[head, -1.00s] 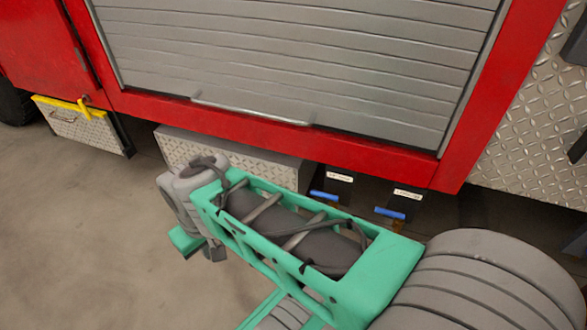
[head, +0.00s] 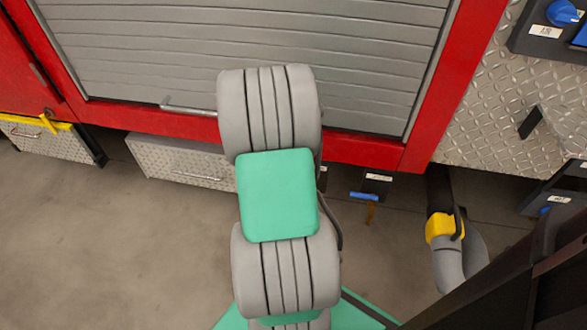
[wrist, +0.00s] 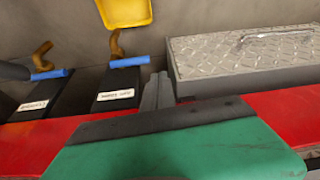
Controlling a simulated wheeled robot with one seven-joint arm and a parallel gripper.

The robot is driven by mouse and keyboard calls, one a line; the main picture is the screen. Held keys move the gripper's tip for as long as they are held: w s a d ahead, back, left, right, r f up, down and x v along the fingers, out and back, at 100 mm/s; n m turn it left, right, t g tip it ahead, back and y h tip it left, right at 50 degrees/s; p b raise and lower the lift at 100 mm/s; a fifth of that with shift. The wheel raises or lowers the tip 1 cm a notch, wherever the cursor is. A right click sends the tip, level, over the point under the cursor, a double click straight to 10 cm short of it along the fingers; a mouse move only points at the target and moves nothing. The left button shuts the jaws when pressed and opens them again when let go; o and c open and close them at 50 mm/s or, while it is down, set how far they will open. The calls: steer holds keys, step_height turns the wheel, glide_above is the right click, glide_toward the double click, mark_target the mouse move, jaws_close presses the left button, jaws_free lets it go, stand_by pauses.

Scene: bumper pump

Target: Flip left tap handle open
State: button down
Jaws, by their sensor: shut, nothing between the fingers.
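The wrist view shows two taps with blue handles and brass spouts, the picture upside down. The left tap handle (wrist: 130,62) is the one nearer the tread-plate box, so it shows on the right there; it lies across the end of its dark labelled block. The other tap handle (wrist: 54,73) is beside it and also shows in the head view (head: 364,196). My gripper (wrist: 157,78) is shut and empty, its fingertips close beside the left tap's block, between it and the box; contact cannot be told. In the head view my arm hides the gripper and the left handle.
The tread-plate box (head: 188,160) with a bar handle is close to my fingers. The red truck body (head: 365,150) is above the taps. A yellow object (wrist: 125,10) is by the left spout. A hose with yellow coupling (head: 440,226) hangs to the right.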

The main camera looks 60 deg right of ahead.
steer(key=shift+m, duration=0.6)
steer(key=s+d, duration=0.1)
steer(key=d+f, duration=0.1)
steer(key=s+d, duration=0.1)
steer(key=shift+s+d+f, duration=0.3)
steer(key=shift+d, duration=0.05)
steer(key=b+x, duration=0.4)
steer(key=x, duration=0.6)
steer(key=shift+s+d, duration=0.1)
